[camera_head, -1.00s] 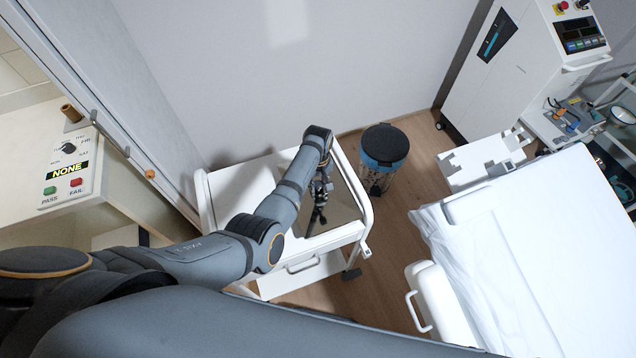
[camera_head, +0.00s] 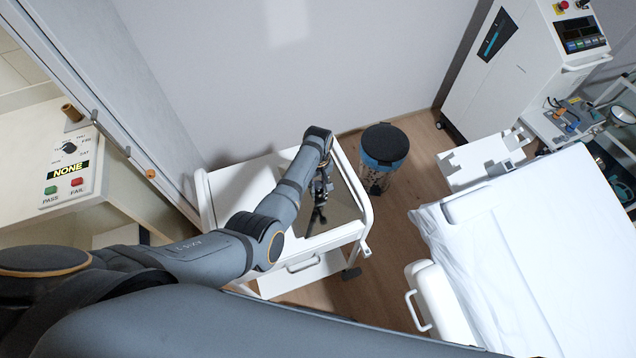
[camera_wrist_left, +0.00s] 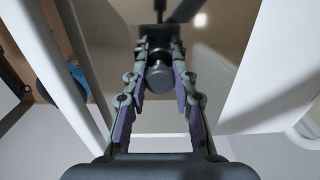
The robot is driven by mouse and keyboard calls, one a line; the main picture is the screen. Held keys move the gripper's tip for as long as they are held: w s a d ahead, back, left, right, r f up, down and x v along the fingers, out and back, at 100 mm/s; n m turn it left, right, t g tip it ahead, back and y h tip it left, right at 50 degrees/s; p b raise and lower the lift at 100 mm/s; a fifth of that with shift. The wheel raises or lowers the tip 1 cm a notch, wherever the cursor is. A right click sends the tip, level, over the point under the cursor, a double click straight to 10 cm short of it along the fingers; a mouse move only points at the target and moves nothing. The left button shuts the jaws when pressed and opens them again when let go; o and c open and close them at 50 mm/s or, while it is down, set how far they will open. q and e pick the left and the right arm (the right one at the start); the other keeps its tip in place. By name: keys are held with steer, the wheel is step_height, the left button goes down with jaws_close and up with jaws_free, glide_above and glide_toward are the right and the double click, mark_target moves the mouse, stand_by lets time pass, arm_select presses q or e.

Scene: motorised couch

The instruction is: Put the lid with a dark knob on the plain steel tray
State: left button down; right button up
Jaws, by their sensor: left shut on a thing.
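My left gripper (camera_head: 320,188) is over the right part of a white trolley. In the left wrist view its fingers (camera_wrist_left: 158,58) are closed around a dark, round knob (camera_wrist_left: 159,79). Behind the knob is a shiny brownish-grey metal surface (camera_wrist_left: 215,65) with a dark reflection in it. The same metal surface (camera_head: 345,204) shows on the trolley in the head view, partly behind my arm. I cannot tell lid from tray there, nor whether the lid touches the surface beneath. My right gripper is out of view.
The white trolley (camera_head: 232,192) has a raised rail. A dark-topped bin with a blue band (camera_head: 385,144) stands to its right. A white-covered couch (camera_head: 530,250) is further right. A control panel (camera_head: 70,165) sits at the left. The trolley's left part looks clear.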

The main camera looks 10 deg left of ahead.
mark_target(318, 184)
arm_select(q)
steer(key=shift+f, duration=0.2)
stand_by(0.6)
steer(key=c, duration=1)
jaws_free()
steer(key=shift+r, duration=0.4)
step_height(318, 184, up, 7)
steer(key=shift+f, duration=0.15)
